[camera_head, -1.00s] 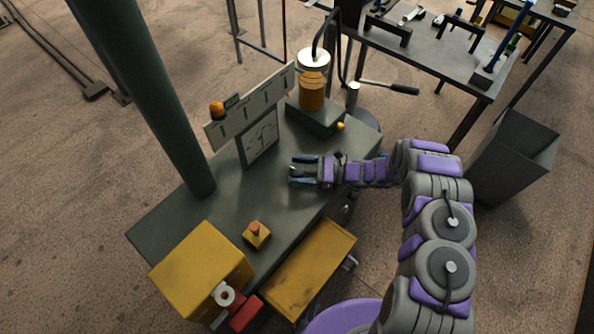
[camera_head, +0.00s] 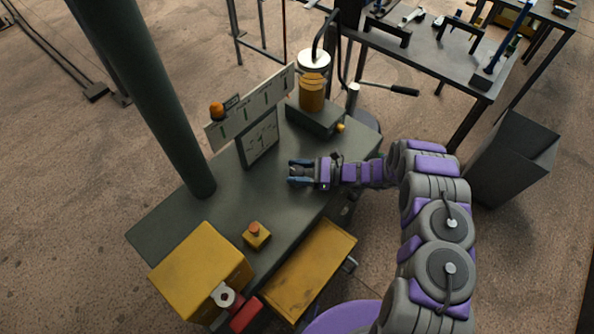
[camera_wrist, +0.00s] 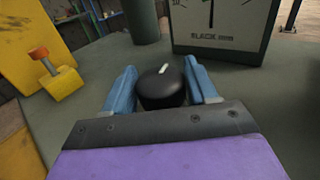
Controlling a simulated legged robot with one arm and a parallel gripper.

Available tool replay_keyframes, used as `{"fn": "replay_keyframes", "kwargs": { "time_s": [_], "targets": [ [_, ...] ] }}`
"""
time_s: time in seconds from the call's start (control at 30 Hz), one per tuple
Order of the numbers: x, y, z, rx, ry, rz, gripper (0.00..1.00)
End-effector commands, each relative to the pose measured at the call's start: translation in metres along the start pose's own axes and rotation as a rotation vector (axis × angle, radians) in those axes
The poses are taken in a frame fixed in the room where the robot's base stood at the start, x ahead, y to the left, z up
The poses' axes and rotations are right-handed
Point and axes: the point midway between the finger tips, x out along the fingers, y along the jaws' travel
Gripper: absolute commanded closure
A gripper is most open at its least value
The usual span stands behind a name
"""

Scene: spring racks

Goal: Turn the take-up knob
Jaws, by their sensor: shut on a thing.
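The take-up knob (camera_wrist: 161,92) is a round black knob with a short white mark on top, in the middle of the wrist view. The mark slants slightly to the upper right. My gripper (camera_wrist: 161,72) has its two blue fingers around the knob, one on each side, and is shut on it. In the head view my gripper (camera_head: 294,173) reaches in from the right, low over the grey-green bench top (camera_head: 215,228). The knob is not clearly visible there between the fingers. A gauge panel (camera_wrist: 218,30) with a dark needle and partly readable lettering stands beyond the knob.
A green post (camera_head: 150,100) rises at the bench's back edge. A yellow box (camera_head: 200,270) and a small yellow block with an orange button (camera_head: 256,236) are at the near end. An amber cylinder (camera_head: 312,92) stands at the far end. The bench between is clear.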

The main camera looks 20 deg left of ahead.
Motion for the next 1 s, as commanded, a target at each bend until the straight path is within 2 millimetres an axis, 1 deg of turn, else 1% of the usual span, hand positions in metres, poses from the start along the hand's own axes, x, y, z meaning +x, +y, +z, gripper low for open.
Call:
{"fn": "replay_keyframes", "kwargs": {
  "time_s": [0.17,0.37,1.0],
  "targets": [
    [-0.0003,-0.0011,0.0013,-0.001,0.0,-0.019,0.73],
    [0.0,-0.0004,0.0025,0.004,0.002,-0.091,0.73],
    [0.0012,-0.0006,-0.0001,0.003,-0.005,-0.567,0.73]
  ]
}}
